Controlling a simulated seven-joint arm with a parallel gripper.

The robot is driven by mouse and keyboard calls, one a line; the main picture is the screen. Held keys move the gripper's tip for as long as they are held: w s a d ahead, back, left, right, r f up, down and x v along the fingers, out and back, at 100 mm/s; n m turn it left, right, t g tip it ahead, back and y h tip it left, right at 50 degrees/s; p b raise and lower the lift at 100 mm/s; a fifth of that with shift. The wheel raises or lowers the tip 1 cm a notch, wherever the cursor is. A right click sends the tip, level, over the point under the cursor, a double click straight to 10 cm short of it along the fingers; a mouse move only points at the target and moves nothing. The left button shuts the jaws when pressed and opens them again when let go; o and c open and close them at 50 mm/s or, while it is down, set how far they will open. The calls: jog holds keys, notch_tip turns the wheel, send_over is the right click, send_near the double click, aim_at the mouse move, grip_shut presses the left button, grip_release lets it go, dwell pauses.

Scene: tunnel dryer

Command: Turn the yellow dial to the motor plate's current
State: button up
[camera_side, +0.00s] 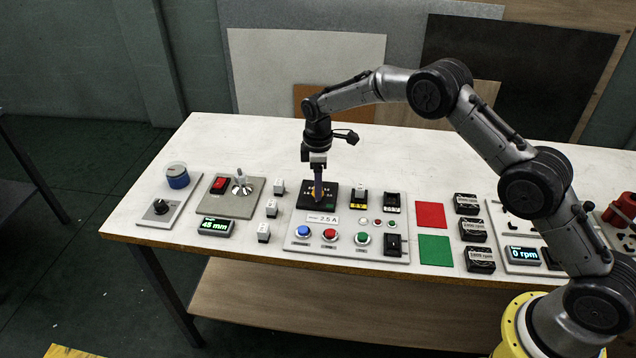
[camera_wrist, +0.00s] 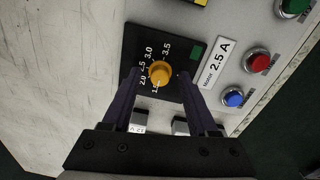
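The yellow dial (camera_wrist: 160,73) sits on a black plate (camera_wrist: 140,48) with a white scale whose readable marks include 2.0, 2.5, 3.0 and 3.5. I cannot tell which mark its pointer faces. The motor plate (camera_wrist: 217,62) is a white label reading "Motor 2.5 A"; it also shows in the side view (camera_side: 323,219). My gripper (camera_wrist: 158,73) points down at the dial, with one finger on each side of it and visible gaps. It is open and holds nothing. In the side view my gripper (camera_side: 318,193) partly hides the dial.
Blue (camera_side: 303,231), red (camera_side: 329,235) and green (camera_side: 362,238) buttons stand in front of the dial on the panel. Small switch blocks (camera_side: 360,198) stand to the right and white blocks (camera_side: 271,208) to the left. The table behind is clear.

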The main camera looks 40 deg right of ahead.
grip_shut()
jog(key=shift+m, duration=0.4)
jog(key=m, duration=0.3)
jog(key=shift+m, duration=0.3)
jog(key=m, duration=0.4)
jog(key=shift+m, duration=0.3)
jog(key=m, duration=0.8)
jog(key=shift+r+m, duration=0.1)
jog(key=shift+m, duration=0.2)
jog(key=shift+w, duration=0.1)
